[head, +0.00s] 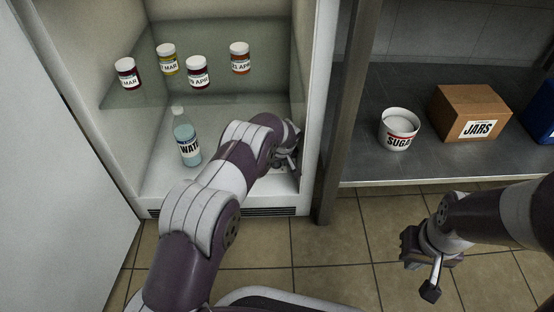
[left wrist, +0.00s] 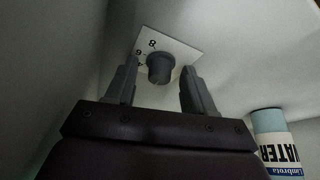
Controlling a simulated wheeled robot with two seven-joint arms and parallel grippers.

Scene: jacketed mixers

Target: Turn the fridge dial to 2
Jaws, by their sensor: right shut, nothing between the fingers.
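The fridge dial (left wrist: 160,68) is a dark grey round knob on a white plate, seen in the left wrist view. My left gripper (left wrist: 158,82) is open, one finger on either side of the dial; contact cannot be told. In the head view my left gripper (head: 287,158) is inside the fridge by its right wall, and the dial is hidden. My right gripper (head: 432,285) is shut and empty above the tiled floor.
A water bottle (head: 186,139) stands on the fridge floor left of my left arm. Several labelled jars stand on the glass shelf (head: 150,96) above. A sugar tub (head: 399,130) and a jars box (head: 471,113) stand on the counter at right.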

